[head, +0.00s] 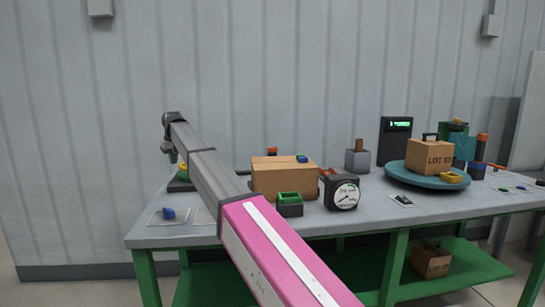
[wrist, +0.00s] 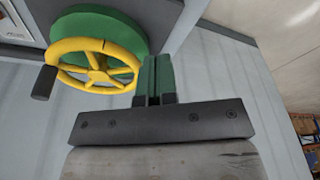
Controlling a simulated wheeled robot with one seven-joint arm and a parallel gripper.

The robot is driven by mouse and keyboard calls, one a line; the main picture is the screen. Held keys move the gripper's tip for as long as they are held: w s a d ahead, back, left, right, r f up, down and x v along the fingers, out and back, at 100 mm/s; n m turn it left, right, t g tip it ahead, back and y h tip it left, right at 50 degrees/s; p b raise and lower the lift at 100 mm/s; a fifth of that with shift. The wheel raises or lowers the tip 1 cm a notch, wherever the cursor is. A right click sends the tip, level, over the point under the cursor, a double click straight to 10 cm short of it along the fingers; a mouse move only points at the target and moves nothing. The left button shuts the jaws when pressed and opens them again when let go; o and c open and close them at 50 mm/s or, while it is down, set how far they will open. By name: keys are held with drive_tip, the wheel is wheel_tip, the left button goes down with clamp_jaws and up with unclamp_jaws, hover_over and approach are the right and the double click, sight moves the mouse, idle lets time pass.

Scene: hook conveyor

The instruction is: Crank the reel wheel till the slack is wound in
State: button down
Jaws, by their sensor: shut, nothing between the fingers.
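The yellow reel wheel (wrist: 97,65) has several spokes and sits on a green round drum (wrist: 112,25), upper left in the wrist view. Its dark crank knob (wrist: 44,82) sticks out at the rim's left side. My gripper (wrist: 154,60) is shut and empty, its fingers just right of the wheel's rim in the picture and apart from the knob. I cannot tell whether the fingers touch the rim. In the head view only a small yellow bit of the wheel (head: 184,169) shows beside my arm, which hides the rest. No slack line can be made out.
On the grey-topped table (head: 215,238) stand a cardboard box (head: 278,181), a green bin (head: 289,204), a dial gauge (head: 342,194) and a blue turntable (head: 412,177) carrying a LOT box (head: 431,157). A blue piece (head: 168,213) lies near the left edge. A corrugated wall (head: 230,70) stands behind.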

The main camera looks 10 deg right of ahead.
wheel_tip(320, 180, up, 6)
drive_tip(key=shift+w+r, duration=0.15)
drive_tip(key=shift+r, duration=0.1)
idle(0.4)
